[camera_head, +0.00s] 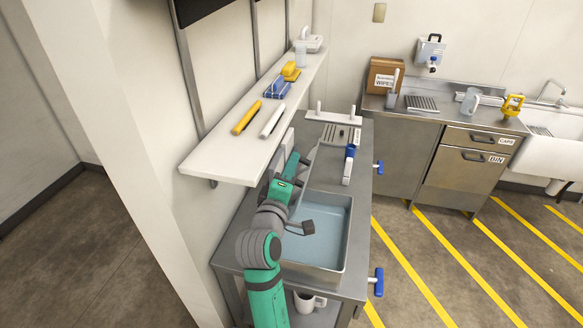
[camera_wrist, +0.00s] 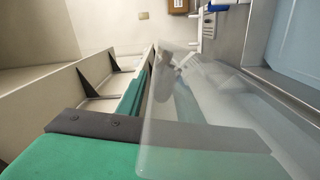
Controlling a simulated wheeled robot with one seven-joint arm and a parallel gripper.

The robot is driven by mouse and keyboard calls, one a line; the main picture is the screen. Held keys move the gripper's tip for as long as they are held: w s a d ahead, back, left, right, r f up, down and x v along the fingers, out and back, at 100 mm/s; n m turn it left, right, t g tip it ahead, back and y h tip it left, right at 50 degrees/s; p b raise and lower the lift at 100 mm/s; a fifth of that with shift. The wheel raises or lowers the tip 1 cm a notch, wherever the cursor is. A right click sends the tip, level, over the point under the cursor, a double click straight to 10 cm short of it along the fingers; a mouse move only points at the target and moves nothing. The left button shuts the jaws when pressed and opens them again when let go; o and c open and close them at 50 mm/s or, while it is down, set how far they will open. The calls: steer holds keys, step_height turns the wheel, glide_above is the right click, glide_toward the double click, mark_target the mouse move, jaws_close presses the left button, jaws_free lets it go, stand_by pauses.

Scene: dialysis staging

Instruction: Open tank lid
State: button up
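The tank (camera_head: 345,235) is a steel basin of bluish water set in a metal cart; its top is uncovered over most of its area. A thin translucent panel, which looks like the lid (camera_head: 304,180), stands tilted up along the tank's left side. In the wrist view the clear lid (camera_wrist: 205,115) fills the middle, close to the camera, and the tank's water (camera_wrist: 295,40) shows at the upper right. My gripper (camera_head: 291,160) is at the left of the lid, under the shelf's right edge. Its fingertips are not clear in either view, nor is any contact with the lid.
Behind the tank, a blue-handled tool (camera_head: 349,165) and a white rack (camera_head: 333,117) occupy the cart top. Blue handles (camera_head: 378,282) stick out at the cart's right. Striped floor there is clear.

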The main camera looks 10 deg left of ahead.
steer(key=s, duration=1)
steer(key=shift+s, duration=0.2)
